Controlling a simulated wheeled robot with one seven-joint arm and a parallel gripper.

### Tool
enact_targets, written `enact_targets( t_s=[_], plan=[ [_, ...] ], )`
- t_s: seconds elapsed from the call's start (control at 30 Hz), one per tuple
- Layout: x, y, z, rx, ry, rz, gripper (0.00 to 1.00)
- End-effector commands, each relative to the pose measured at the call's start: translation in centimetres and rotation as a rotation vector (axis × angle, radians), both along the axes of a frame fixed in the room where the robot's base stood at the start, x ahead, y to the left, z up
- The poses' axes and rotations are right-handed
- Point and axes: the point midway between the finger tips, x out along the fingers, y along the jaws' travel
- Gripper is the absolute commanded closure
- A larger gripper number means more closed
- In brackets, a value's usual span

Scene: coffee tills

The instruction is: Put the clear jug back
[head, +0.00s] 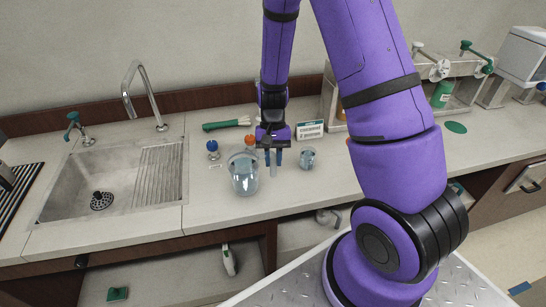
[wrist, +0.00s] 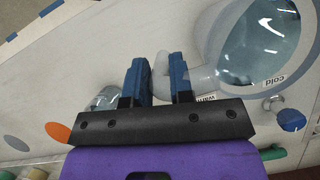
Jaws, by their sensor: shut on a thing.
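The clear jug (head: 244,174) is a round glass vessel with what looks like water in it, upright at the front of the counter in the head view. It also shows at the upper right of the wrist view (wrist: 258,50). My gripper (head: 273,163) is just right of the jug, pointing down. In the wrist view its two blue fingers (wrist: 160,70) are closed on the jug's handle (wrist: 203,78), which runs between them. I cannot tell whether the jug's base touches the counter.
A smaller glass beaker (head: 308,158) stands close to the right of my gripper. Behind are a blue-topped knob (head: 213,148), a small sign (head: 310,129) and a green-handled tool (head: 222,125). The sink (head: 105,185) lies left. "Cold" and "warm" labels show in the wrist view.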

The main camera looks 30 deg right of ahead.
Motion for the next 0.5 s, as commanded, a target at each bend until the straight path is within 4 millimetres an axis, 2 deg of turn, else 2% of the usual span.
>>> enact_targets(
  t_s=[0.07, 0.43, 0.47, 0.5],
  plan=[
    [-0.07, 0.13, -0.57, 0.001, 0.001, 0.001, 1.0],
    [-0.04, 0.14, -0.89, 0.0, 0.0, 0.001, 1.0],
    [-0.05, 0.14, -0.86, 0.0, -0.001, 0.001, 0.72],
    [-0.04, 0.15, -0.84, 0.0, -0.001, 0.001, 0.63]
  ],
)
